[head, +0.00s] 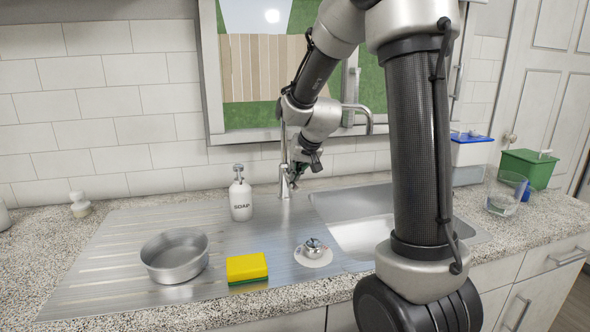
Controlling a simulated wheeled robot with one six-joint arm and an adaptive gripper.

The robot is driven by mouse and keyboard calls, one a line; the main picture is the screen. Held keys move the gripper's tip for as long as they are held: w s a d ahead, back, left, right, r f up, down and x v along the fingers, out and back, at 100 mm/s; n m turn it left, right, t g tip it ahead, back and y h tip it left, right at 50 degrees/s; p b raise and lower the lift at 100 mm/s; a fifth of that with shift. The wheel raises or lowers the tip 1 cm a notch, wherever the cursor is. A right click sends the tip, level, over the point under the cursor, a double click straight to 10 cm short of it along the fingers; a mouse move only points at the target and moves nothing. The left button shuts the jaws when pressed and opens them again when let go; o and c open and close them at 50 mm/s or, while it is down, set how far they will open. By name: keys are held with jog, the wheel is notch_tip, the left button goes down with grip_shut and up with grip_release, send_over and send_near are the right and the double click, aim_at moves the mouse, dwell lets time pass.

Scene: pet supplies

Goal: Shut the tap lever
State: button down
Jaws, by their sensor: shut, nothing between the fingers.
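The metal tap (284,172) stands behind the sink, its thin post rising to a spout (368,118) that arches to the right. Its middle is hidden behind my arm. My gripper (292,184) points down, right beside the lower part of the tap post. The gripper is small and dark here, and its fingers look closed with nothing held. The lever is mostly hidden by my gripper, so I cannot tell its angle or whether the fingers touch it. I cannot make out any running water.
The sink basin (335,208) is partly behind my arm. A soap bottle (240,200) stands left of the tap. A metal bowl (174,272), yellow sponge (246,267) and strainer plug (313,250) lie in front. A glass (502,192) and green box (528,168) stand right.

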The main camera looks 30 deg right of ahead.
jog(key=shift+s+f, duration=0.3)
jog(key=shift+f, duration=0.15)
jog(key=w+r+v, duration=0.1)
jog(key=w+v, duration=0.1)
jog(key=v, duration=1.1)
jog(key=s+a+f+n+g, duration=0.1)
jog(key=s, duration=1.2)
jog(key=s+a+f+n+g, duration=0.1)
jog(key=s+f+n+g, duration=0.1)
jog(key=s, duration=1.2)
jog(key=shift+s, duration=0.25)
jog(key=shift+f, duration=0.1)
